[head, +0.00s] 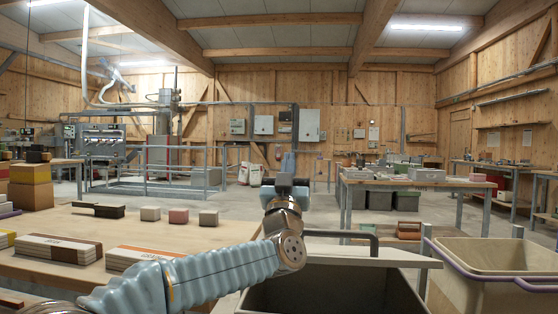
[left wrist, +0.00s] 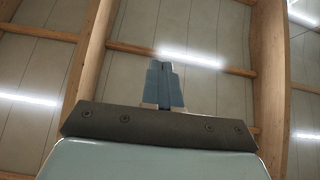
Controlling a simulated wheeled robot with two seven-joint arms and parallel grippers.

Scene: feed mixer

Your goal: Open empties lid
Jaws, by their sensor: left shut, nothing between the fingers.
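A grey bin (head: 418,297) stands at the bottom middle of the head view. Its pale lid (head: 395,256) shows as a narrow slanting panel at the far side, with a grey bar handle (head: 340,234) above it. A dark hollow shows below the lid, so the lid looks raised; how far is hard to tell. My left gripper (head: 288,163) points up, left of the handle and apart from it. Its fingers are together and empty; they also show in the left wrist view (left wrist: 163,85) against the ceiling. My arm covers the bin's left part. My right gripper is out of view.
A wooden table (head: 190,226) on the left holds a brush, small blocks and striped boxes. A beige tub (head: 480,255) with a purple handle stands right of the bin. A second table (head: 420,182) with goods stands behind. Open floor lies between.

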